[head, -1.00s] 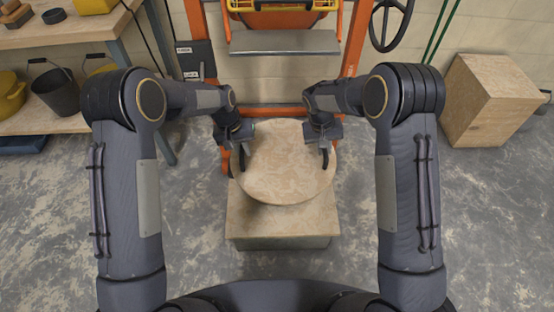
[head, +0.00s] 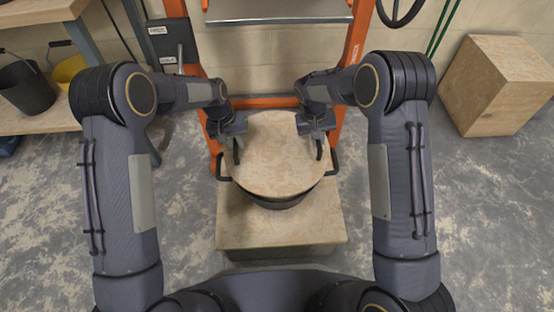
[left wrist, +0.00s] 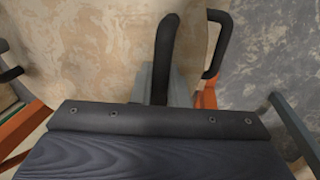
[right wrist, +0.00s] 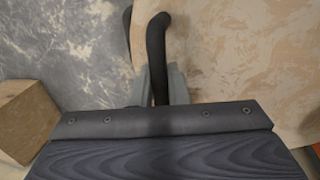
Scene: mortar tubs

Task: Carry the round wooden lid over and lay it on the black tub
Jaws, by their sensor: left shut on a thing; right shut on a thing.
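The round wooden lid (head: 278,150) is held level over the black tub (head: 282,203), whose dark front wall shows below the lid's near edge. I cannot tell whether lid and tub touch. The tub's looped handles stick out at the left (head: 219,168) and right (head: 334,161); the left one shows in the left wrist view (left wrist: 214,45). My left gripper (head: 237,150) is shut on the lid's left side and my right gripper (head: 320,148) on its right side. The lid also shows in the left wrist view (left wrist: 100,50) and right wrist view (right wrist: 235,60).
The tub stands on a pale wooden block (head: 280,232). An orange frame (head: 357,35) with a grey shelf (head: 280,10) rises behind. A bench with a dark bucket (head: 27,88) is at the left, a wooden crate (head: 497,85) at the right. The floor between is clear.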

